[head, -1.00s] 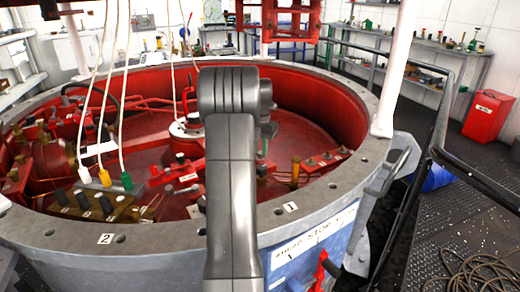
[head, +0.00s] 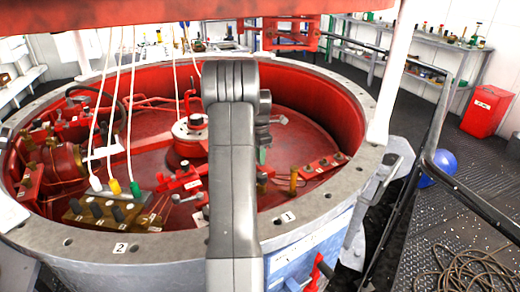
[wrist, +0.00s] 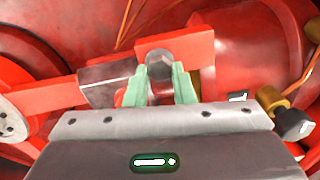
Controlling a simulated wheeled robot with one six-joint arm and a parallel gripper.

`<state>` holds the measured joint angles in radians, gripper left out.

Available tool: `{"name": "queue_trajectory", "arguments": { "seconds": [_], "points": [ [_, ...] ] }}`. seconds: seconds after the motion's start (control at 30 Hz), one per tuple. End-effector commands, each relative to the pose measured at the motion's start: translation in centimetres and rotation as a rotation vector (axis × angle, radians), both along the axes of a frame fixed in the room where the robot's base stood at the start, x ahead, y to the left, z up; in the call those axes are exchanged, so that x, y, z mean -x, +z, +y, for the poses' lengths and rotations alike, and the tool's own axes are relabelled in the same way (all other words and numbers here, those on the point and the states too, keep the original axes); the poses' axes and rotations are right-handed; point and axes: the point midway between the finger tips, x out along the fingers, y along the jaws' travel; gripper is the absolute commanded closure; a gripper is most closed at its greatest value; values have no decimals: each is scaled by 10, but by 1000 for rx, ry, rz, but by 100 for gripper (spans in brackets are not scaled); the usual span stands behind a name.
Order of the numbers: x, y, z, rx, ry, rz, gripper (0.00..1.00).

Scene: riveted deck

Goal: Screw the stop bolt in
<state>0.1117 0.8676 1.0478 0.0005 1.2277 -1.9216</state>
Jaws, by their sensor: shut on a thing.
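The stop bolt (wrist: 160,64) shows in the wrist view as a grey bolt head at the end of a red bracket (wrist: 190,50). My gripper (wrist: 160,80) has two pale green fingers, one on each side of the bolt head, and is shut on it. The bolt's shank and thread are hidden, so I cannot tell how deep it sits. In the head view my arm covers the middle of the red pit, and the bolt cannot be made out there.
A grey flanged rim (head: 180,242) rings the red pit. Red lever parts (head: 180,183) and a wooden terminal block (head: 100,212) with coloured cables stand inside. A dark knob (wrist: 293,124) sits close right of my gripper. A black railing (head: 470,195) stands right.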

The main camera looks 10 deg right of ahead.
Motion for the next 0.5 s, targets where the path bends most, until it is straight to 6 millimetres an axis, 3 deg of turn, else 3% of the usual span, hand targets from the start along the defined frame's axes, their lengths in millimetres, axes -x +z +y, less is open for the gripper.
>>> {"name": "queue_trajectory", "arguments": {
  "seconds": [0.5],
  "points": [
    [-2, 4, -1, 2, -490, -3, 100]
  ]
}}
